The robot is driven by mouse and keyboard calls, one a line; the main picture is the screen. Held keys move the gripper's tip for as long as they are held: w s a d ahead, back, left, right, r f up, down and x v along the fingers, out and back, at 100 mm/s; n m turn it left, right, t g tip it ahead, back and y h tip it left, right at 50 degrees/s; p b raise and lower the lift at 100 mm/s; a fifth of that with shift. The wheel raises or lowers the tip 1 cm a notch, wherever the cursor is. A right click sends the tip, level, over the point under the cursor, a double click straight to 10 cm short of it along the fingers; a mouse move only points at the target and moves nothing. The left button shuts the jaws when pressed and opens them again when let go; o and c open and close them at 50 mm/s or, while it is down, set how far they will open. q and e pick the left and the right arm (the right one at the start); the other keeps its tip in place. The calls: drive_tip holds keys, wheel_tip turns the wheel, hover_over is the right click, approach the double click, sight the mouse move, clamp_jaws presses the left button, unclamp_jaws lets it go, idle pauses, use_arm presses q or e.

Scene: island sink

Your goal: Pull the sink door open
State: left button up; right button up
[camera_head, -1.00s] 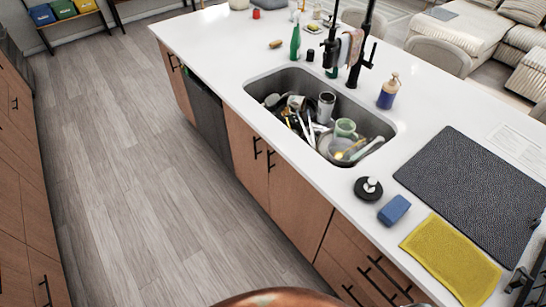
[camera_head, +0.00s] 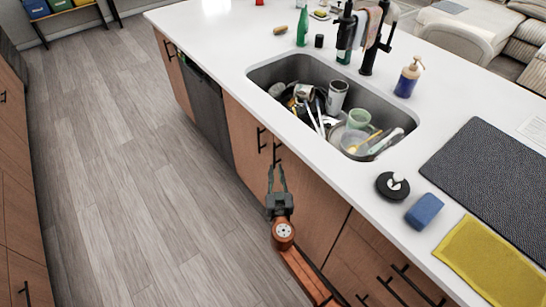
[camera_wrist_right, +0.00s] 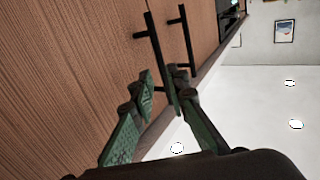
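Two brown wooden sink doors, the left one (camera_head: 241,130) and the right one (camera_head: 308,200), stand closed below the sink. Each has a black vertical bar handle, the left handle (camera_head: 261,140) and the right handle (camera_head: 276,153), near their shared seam. My right gripper (camera_head: 277,172) is open at the lower end of the right handle. In the right wrist view its green-padded fingers (camera_wrist_right: 160,92) are spread, and the end of the nearer bar handle (camera_wrist_right: 157,50) reaches in between them. I cannot tell whether they touch it. My left gripper is out of view.
The sink (camera_head: 350,85) holds cups and utensils. A dark dishwasher front (camera_head: 207,120) is left of the doors; drawers with black handles (camera_head: 410,285) are to the right. The white countertop (camera_head: 225,50) overhangs the doors. The floor (camera_head: 130,190) to the left is clear.

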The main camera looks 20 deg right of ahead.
sight(274, 157)
drive_tip(key=x, duration=0.6)
drive_tip(key=shift+w+r, duration=0.4)
drive_tip(key=shift+w+d, duration=0.1)
drive_tip(key=shift+w, duration=0.4)
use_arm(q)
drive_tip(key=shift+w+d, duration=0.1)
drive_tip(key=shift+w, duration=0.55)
use_arm(e)
drive_tip(key=shift+c, duration=0.7)
clamp_jaws()
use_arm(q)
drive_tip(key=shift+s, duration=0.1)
use_arm(e)
drive_tip(key=shift+s, duration=0.1)
